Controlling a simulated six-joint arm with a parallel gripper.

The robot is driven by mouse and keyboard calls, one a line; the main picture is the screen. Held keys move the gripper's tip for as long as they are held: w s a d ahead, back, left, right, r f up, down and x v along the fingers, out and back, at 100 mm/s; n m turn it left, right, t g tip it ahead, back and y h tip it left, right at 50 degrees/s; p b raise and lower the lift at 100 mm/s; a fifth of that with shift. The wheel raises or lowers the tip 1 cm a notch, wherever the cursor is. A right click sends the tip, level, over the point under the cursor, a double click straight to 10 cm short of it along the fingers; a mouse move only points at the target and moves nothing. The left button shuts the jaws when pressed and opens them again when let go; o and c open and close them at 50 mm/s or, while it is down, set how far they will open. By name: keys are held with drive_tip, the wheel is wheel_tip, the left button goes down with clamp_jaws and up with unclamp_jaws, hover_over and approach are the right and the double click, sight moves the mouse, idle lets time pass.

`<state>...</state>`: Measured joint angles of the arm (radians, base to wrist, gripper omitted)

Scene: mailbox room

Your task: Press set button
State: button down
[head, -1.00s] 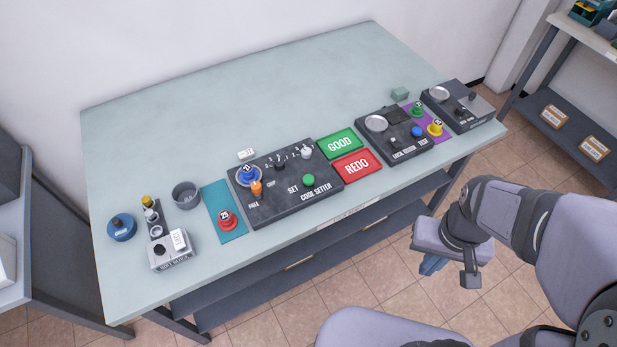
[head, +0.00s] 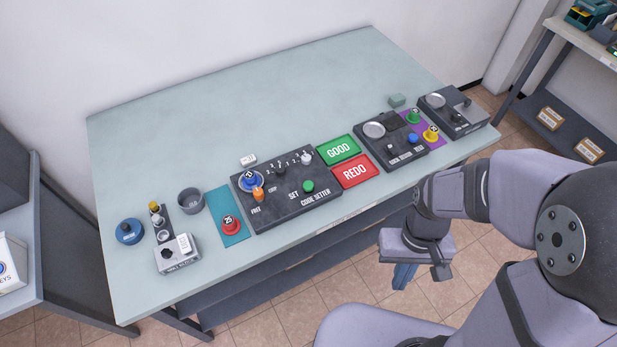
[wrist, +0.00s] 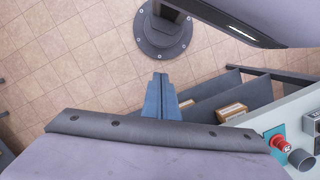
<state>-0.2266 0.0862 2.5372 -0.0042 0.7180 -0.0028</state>
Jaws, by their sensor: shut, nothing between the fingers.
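The set button is a green round button (head: 308,186) beside the word SET on the black code setter panel (head: 283,211), in the middle of the table. The panel also bears an orange lever, a blue knob piece numbered on its top and a white-tipped dial. My gripper (head: 404,277) is off the table's front edge, to the right of and below the panel in the head view, with its blue fingers pointing down. In the wrist view its fingers (wrist: 161,82) are together and hold nothing. The green button does not show in the wrist view.
Green GOOD (head: 339,150) and red REDO (head: 355,172) pads lie right of the panel. A red knob (head: 231,226) stands on a teal mat left of it. A lock device (head: 391,142) is further right. The back of the table (head: 230,110) is bare.

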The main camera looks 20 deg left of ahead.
drive_tip(key=w+a+f+n+t+h+p, duration=0.1)
drive_tip(key=w+a+f+n+h+p, duration=0.15)
drive_tip(key=w+n, duration=0.35)
wheel_tip(320, 180, up, 7)
drive_tip(key=n+t+y, duration=0.6)
drive_tip(key=n+y, duration=0.5)
drive_tip(key=n, duration=0.1)
hover_over(311, 188)
drive_tip(key=shift+p, duration=0.45)
drive_tip(key=shift+f, duration=0.2)
wheel_tip(311, 188, down, 9)
drive_tip(key=b, duration=0.8)
drive_tip(key=shift+w+r, duration=0.1)
drive_tip(key=shift+r, duration=0.1)
drive_tip(key=shift+f+b, duration=0.15)
drive_tip(key=shift+b, duration=0.2)
